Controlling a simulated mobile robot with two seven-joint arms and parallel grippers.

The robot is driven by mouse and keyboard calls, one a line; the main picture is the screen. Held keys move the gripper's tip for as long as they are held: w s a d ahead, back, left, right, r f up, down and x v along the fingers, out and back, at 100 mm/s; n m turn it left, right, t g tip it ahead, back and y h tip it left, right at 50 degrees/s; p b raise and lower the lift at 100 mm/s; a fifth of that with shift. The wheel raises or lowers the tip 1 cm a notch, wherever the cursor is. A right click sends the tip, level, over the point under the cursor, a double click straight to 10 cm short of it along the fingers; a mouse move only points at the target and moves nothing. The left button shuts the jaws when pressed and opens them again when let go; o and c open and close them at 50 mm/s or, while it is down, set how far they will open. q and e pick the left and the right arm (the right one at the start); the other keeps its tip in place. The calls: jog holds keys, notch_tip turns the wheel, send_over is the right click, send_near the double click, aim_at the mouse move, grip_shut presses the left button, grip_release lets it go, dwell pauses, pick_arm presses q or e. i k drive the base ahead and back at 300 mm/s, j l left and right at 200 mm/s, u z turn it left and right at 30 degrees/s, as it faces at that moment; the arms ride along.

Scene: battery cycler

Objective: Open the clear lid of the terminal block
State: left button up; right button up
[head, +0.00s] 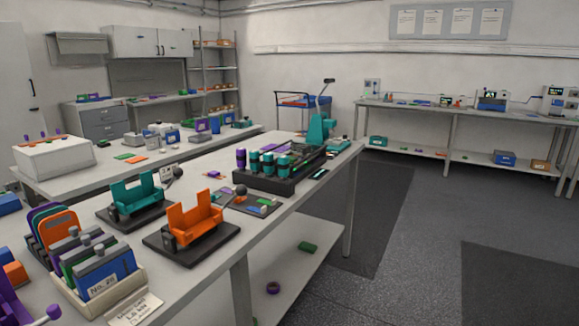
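I cannot pick out a terminal block with a clear lid in the head view; anything that small on the benches is too far off to tell. Neither of my grippers shows. The near bench (205,275) carries a teal cradle (138,198) and an orange cradle (195,218) on dark base plates. The right wall bench (400,108) carries several small instruments, among them a blue one with a display (491,100).
A dark rack with purple and teal cylinders (265,180) stands farther along the near bench. A box of upright cases (100,268) is at front left. Grey floor (425,245) is clear at the right. A blue cart (303,101) stands at the back.

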aim_at(306, 150)
jog(key=i+l, duration=0.2)
jog(key=i, duration=0.2)
jog(key=i+l+z, duration=0.15)
jog(key=i, duration=0.25)
jog(key=i+l, duration=0.2)
jog(key=i, duration=0.25)
jog(key=l+z, duration=0.05)
